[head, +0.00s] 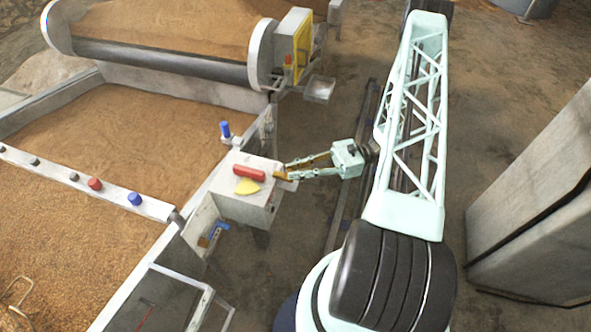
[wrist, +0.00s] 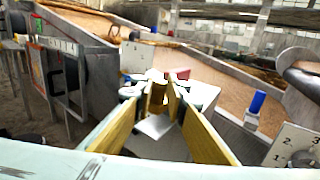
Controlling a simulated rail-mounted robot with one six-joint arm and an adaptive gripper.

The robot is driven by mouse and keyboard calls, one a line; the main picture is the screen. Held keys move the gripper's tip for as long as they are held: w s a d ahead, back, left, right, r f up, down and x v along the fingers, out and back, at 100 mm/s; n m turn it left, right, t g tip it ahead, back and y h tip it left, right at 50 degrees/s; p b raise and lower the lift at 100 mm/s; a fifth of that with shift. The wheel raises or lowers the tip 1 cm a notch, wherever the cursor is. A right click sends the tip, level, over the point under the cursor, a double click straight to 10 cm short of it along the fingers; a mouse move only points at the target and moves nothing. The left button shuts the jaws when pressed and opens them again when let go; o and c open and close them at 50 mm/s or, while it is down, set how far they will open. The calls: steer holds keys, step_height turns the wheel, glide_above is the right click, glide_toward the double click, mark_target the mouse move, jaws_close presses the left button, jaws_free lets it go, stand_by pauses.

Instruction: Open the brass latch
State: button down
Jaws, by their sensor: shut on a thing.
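A small brass piece, which looks like the latch (head: 279,175), is at the right side of a white box (head: 242,208). My gripper (head: 288,171) reaches in from the right, its fingers at that side of the box. In the wrist view my gripper (wrist: 156,95) has its yellow-padded fingers closing on the upright brass latch (wrist: 157,98) between the tips. The fingertips hide part of the latch.
Large grain beds (head: 110,125) lie left of the box. A blue knob (head: 225,130) stands behind it, and a rail (head: 60,172) with coloured knobs runs left. A pale metal tray (head: 319,89) sits at the back.

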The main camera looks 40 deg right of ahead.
steer(key=c, duration=2.6)
jaws_free()
steer(key=shift+o, duration=0.2)
steer(key=shift+d, duration=0.1)
steer(key=v, duration=1.1)
steer(key=shift+s+d, duration=0.2)
steer(key=shift+d, duration=0.1)
steer(key=shift+r, duration=0.15)
